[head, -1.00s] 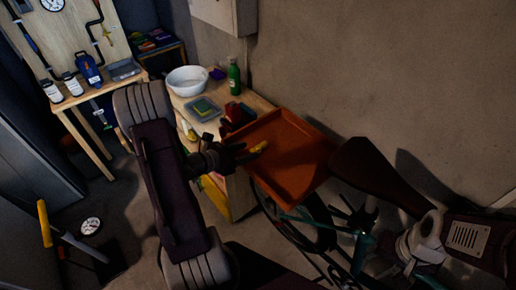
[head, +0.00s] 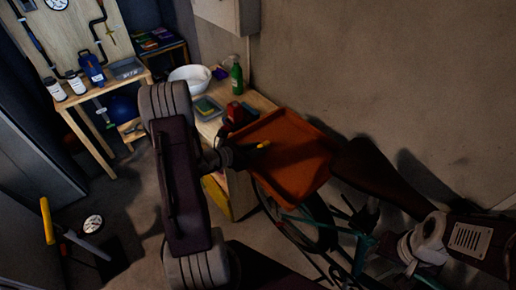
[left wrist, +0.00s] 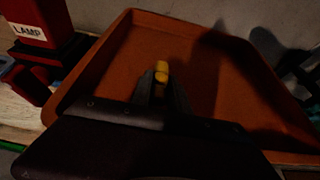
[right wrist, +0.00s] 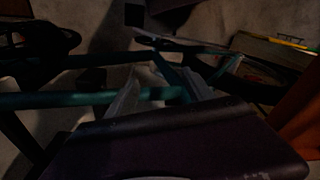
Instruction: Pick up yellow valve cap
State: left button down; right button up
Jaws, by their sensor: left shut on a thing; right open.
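The yellow valve cap (head: 263,144) is at the tip of my left gripper (head: 250,150), over the orange tray (head: 300,185). In the left wrist view the cap (left wrist: 161,70) sticks up between the two fingertips of my left gripper (left wrist: 160,84), which is shut on it. The fingers hide its lower part. Whether the cap is clear of the tray floor I cannot tell. My right gripper (right wrist: 160,92) is open and empty, in front of the green bicycle frame (right wrist: 80,99); in the head view it is at the right (head: 365,212).
A red box marked LAMP (left wrist: 35,22) stands left of the tray. The bench behind holds a white bowl (head: 190,78), a green bottle (head: 236,78) and a sponge-like item (head: 207,107). The bicycle (head: 320,222) stands below the tray. A bare wall (head: 370,80) is behind.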

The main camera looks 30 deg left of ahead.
pick_arm(q)
notch_tip(320, 180, up, 4)
jog(key=shift+a+f, duration=0.1)
jog(key=w+d+r, duration=0.1)
jog(key=d+r, duration=0.2)
jog(key=d, duration=0.2)
jog(key=w+d+r+b, duration=0.1)
jog(key=d+r, duration=0.3)
jog(key=d, duration=0.2)
jog(key=shift+w+d, duration=0.15)
jog(key=shift+d, duration=0.1)
